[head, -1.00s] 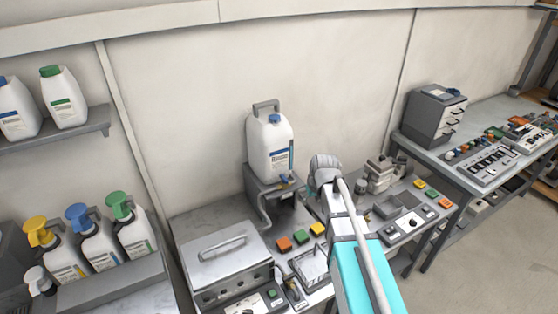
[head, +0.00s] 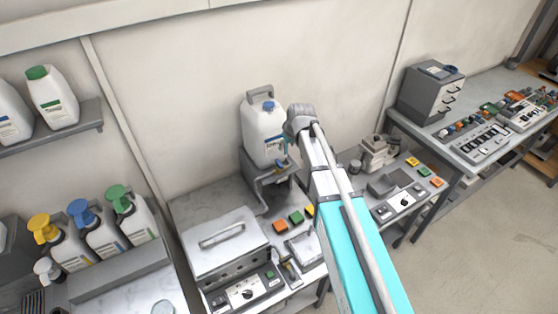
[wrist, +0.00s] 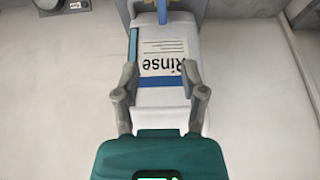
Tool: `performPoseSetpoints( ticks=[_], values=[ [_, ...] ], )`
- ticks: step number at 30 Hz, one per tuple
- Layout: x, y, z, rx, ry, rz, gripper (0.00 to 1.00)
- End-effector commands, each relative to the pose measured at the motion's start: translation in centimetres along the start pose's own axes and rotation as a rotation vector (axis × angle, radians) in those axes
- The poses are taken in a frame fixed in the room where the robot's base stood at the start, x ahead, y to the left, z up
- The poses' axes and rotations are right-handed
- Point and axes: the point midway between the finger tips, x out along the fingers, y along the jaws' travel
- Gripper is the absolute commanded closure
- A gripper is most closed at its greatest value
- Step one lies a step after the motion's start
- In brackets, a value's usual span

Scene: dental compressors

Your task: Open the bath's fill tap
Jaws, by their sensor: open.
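A white jug (head: 262,128) with a blue cap stands on a grey bracket (head: 252,166) against the wall. A small tap with a blue lever (head: 282,163) sits at its lower front, above the bench; the blue lever also shows at the top of the wrist view (wrist: 162,12). A hose runs down from the bracket toward the lidded metal bath (head: 222,243). My gripper (head: 299,118) is beside the jug's right side in the head view. In the wrist view my gripper (wrist: 160,76) is open and empty, its fingers in front of the jug's upside-down "Rinse" label (wrist: 165,62).
A grey device (head: 375,153) stands right of my arm. The wall behind the jug is bare.

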Motion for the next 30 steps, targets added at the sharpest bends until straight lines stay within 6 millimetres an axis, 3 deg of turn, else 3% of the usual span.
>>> performPoseSetpoints(
  ticks=[11,30],
  values=[
    [1.3,-0.3,0.0,-0.005,0.0,-0.002,0.46],
    [6.5,-0.4,0.0,-0.006,0.0,-0.002,0.46]
  ],
)
